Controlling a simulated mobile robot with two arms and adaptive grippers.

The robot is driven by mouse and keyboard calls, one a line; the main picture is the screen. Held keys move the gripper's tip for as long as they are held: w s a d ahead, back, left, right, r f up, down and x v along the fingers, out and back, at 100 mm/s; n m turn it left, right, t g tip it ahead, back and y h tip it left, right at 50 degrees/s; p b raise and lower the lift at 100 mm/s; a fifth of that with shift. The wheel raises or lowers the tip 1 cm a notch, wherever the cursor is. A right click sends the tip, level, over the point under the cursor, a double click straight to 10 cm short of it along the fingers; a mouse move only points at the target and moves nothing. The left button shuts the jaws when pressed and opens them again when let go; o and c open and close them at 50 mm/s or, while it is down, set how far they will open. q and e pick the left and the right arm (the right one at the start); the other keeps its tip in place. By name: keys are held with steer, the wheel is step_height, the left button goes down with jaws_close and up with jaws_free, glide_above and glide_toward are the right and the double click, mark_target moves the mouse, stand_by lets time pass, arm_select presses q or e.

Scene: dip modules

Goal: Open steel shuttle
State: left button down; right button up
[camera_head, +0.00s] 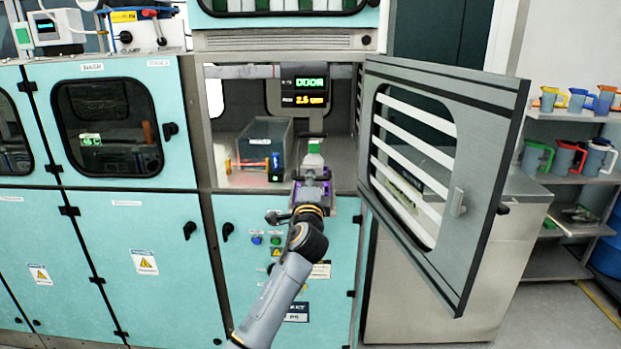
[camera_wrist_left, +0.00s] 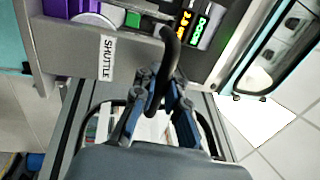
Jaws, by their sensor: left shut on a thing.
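The steel shuttle (camera_wrist_left: 130,55) shows in the left wrist view as a grey front panel labelled SHUTTLE, with a black curved handle (camera_wrist_left: 170,48). My left gripper (camera_wrist_left: 160,88) is shut on this handle. Behind the panel are a purple part, a white round part and a green part. In the head view my left gripper (camera_head: 309,207) is at the mouth of the open chamber, in front of the purple part (camera_head: 318,188). My arm hides most of the shuttle front there. I cannot tell exactly how far the shuttle is out. My right gripper is not in view.
The chamber's slatted-window door (camera_head: 490,130) stands wide open to the right of my arm. Shelves with coloured jugs (camera_head: 563,157) stand far right.

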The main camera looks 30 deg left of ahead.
arm_select(q)
steer(key=shift+s+d+f, duration=0.1)
steer(key=shift+s+d, duration=0.05)
steer(key=shift+s, duration=0.1)
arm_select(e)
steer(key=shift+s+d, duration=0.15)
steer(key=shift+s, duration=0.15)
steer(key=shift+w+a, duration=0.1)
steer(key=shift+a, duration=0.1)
arm_select(q)
steer(key=c, duration=1.4)
jaws_free()
steer(key=shift+w, duration=0.1)
steer(key=v, duration=1.2)
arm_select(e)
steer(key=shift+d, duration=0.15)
